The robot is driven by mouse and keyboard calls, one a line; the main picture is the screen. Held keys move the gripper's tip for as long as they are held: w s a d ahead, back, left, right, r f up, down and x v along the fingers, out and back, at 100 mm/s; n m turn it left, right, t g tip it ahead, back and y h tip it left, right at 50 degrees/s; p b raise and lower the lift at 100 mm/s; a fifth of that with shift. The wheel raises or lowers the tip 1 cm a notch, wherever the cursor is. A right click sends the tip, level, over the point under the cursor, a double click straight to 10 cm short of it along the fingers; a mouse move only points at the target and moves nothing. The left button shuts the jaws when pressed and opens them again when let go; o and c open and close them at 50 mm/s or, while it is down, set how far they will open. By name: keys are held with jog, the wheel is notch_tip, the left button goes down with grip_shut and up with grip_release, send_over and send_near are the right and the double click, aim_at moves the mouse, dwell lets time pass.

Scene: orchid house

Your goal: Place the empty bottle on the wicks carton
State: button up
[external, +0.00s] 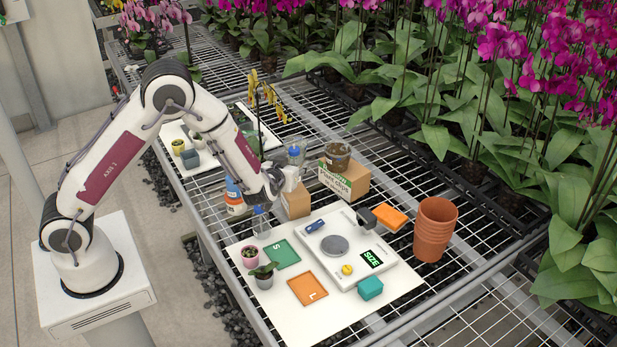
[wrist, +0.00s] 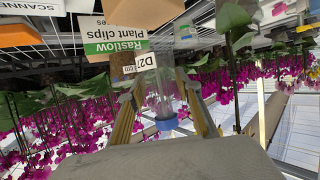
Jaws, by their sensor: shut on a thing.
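My gripper (external: 284,180) is shut on a clear bottle with a blue cap (wrist: 166,123). The bottle stands between the two fingers in the wrist view. In the external view, what seems to be this bottle (external: 295,157) shows upright behind my gripper, its lower part hidden. A small brown carton (external: 296,201) stands just below my gripper; I cannot read any wicks lettering on it. Whether the bottle touches this carton is hidden. A larger carton (external: 352,182) marked plant clips stands behind, and it also shows in the wrist view (wrist: 112,40).
A brown pot (external: 337,156) sits on the plant clips carton. Another clear bottle (external: 261,223) and a blue-and-orange bottle (external: 235,197) stand left of my gripper. A scale (external: 345,248), stacked terracotta pots (external: 435,230) and small potted plants stand nearby. Orchids line the back.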

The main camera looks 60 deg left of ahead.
jog(key=shift+f, duration=1.85)
jog(key=o, duration=1)
jog(key=shift+f, duration=0.15)
jog(key=shift+c, duration=0.2)
jog(key=shift+r, duration=0.2)
jog(key=v, duration=1.2)
jog(key=shift+d, duration=0.1)
